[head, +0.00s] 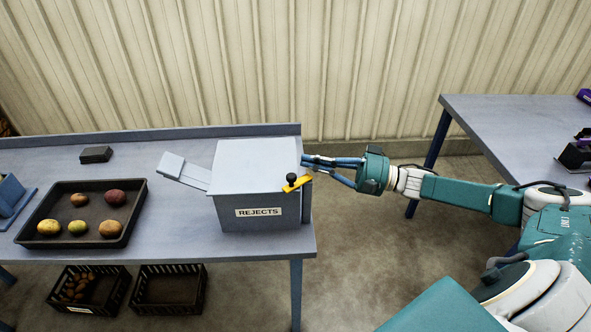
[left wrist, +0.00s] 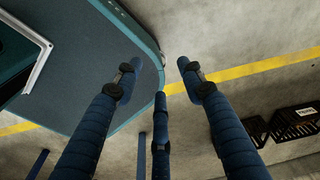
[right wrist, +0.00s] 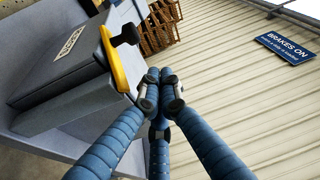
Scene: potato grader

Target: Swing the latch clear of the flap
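The grey REJECTS box (head: 255,180) stands at the right end of the table. A yellow latch (head: 299,184) with a black knob (head: 291,178) sits at its front right top corner, reaching over the grey end panel (head: 307,203), which seems to be the flap. In the right wrist view the latch (right wrist: 116,62) lies up and left of the fingertips. My right gripper (head: 306,163) is beside the box's right end, behind the latch; its fingertips (right wrist: 161,80) are together with nothing seen between them. My left gripper (left wrist: 158,72) is open and empty, over the floor.
A black tray (head: 128,226) with several potatoes lies on the table's left side. A grey chute (head: 184,171) slopes from the box's left. Black crates (head: 168,290) stand below. Another table (head: 500,125) is at the right; floor lies between the tables.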

